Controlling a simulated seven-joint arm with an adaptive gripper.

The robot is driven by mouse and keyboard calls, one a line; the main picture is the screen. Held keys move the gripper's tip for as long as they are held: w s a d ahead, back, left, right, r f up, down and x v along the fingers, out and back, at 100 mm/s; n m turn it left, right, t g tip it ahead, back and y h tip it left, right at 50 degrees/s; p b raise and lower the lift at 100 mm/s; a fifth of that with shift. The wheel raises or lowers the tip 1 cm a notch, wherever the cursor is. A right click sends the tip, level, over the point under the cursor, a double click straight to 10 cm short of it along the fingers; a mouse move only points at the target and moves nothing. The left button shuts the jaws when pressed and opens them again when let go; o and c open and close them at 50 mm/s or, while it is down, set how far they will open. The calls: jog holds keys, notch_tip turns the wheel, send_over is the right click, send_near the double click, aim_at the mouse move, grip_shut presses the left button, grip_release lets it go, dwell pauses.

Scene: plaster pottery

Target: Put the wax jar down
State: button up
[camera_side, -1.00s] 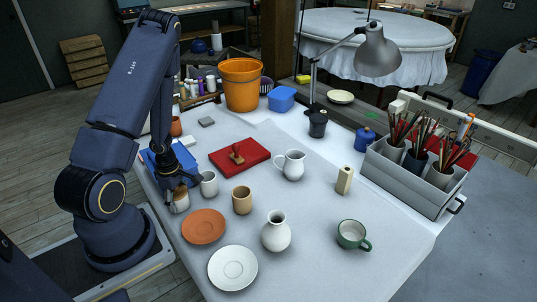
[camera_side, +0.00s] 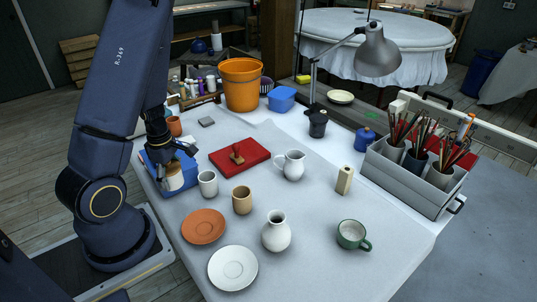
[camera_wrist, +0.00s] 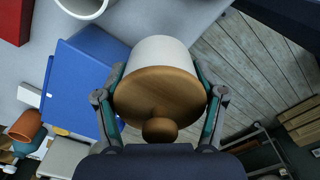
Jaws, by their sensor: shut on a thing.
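The wax jar is a whitish jar with a wooden knobbed lid. In the side view the wax jar (camera_side: 173,178) is at the table's left edge, in front of a blue box or tray (camera_side: 187,179). My gripper (camera_side: 172,156) points down and is shut around the jar near its lid. In the wrist view the wax jar (camera_wrist: 160,50) sits between my fingers, with its lid and round knob towards the camera. The jar looks raised off the table, over or near the edge; its underside is hidden.
A white cup (camera_side: 208,184) stands just right of the jar. A tan cup (camera_side: 242,200), orange saucer (camera_side: 203,226) and red box (camera_side: 245,152) are near. A terracotta cup (camera_side: 174,125) stands behind. Clear table lies between the white vase (camera_side: 276,234) and green mug (camera_side: 352,235).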

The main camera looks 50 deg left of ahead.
jog(key=shift+s+d+r, duration=0.15)
jog(key=shift+s+d, duration=0.05)
jog(key=w+d+r+m, duration=0.2)
jog(key=w+d+m, duration=0.3)
jog(key=d, duration=0.5)
jog(key=w+d+r+m, duration=0.1)
jog(key=w+d+m, duration=0.3)
jog(key=d, duration=0.7)
jog(key=w+f, duration=0.3)
jog(key=w, duration=0.1)
jog(key=w+f, duration=0.3)
jog(key=w, duration=0.2)
jog(key=w+f, duration=0.3)
jog(key=w, duration=0.1)
jog(key=shift+w, duration=0.25)
jog(key=shift+w+f, duration=0.15)
jog(key=shift+f, duration=0.8)
jog(key=shift+w+f, duration=0.15)
jog(key=shift+f, duration=0.8)
jog(key=shift+f, duration=0.1)
jog(key=o, duration=1.5)
jog(key=shift+c, duration=0.2)
